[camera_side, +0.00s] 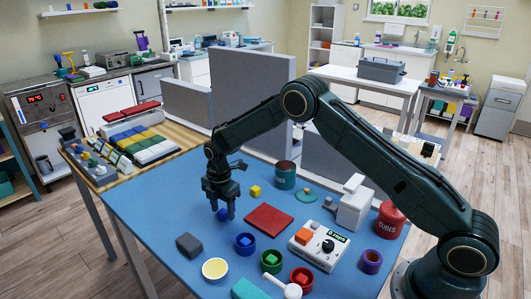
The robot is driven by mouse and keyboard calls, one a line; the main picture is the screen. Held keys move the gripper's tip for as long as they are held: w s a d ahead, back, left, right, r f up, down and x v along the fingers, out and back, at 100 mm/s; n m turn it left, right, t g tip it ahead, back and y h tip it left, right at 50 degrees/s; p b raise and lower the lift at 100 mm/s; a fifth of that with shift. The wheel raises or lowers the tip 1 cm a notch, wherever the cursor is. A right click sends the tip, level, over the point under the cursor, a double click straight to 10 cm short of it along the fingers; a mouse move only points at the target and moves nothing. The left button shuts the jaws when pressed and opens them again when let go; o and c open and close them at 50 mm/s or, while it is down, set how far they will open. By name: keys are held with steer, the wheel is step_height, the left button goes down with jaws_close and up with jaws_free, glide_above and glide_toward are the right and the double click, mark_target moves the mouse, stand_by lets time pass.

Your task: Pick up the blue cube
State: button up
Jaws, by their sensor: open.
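My gripper (222,203) points down over the left part of the blue-topped table, its fingers apart. A small dark blue object (223,214) sits at its fingertips, partly hidden by them; it looks rounded, and I cannot tell whether it is a ball or a cube, or whether the fingers touch it. A blue cup (245,251) stands just in front and to the right, with a blue block (245,241) inside that looks like a cube. A yellow cube (255,190) lies behind and to the right of my gripper.
Near the gripper are a dark grey block (189,245), a red mat (269,219) and a yellow-topped bowl (214,270). Green (272,262) and red (302,279) cups, a boxy device (318,246) and a red canister (390,220) stand to the right. Grey partitions (252,92) rise behind.

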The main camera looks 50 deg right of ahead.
mark_target(223, 210)
steer(key=c, duration=1.1)
steer(key=shift+o, duration=0.2)
step_height(223, 210, up, 20)
steer(key=shift+d, duration=0.1)
stand_by(0.5)
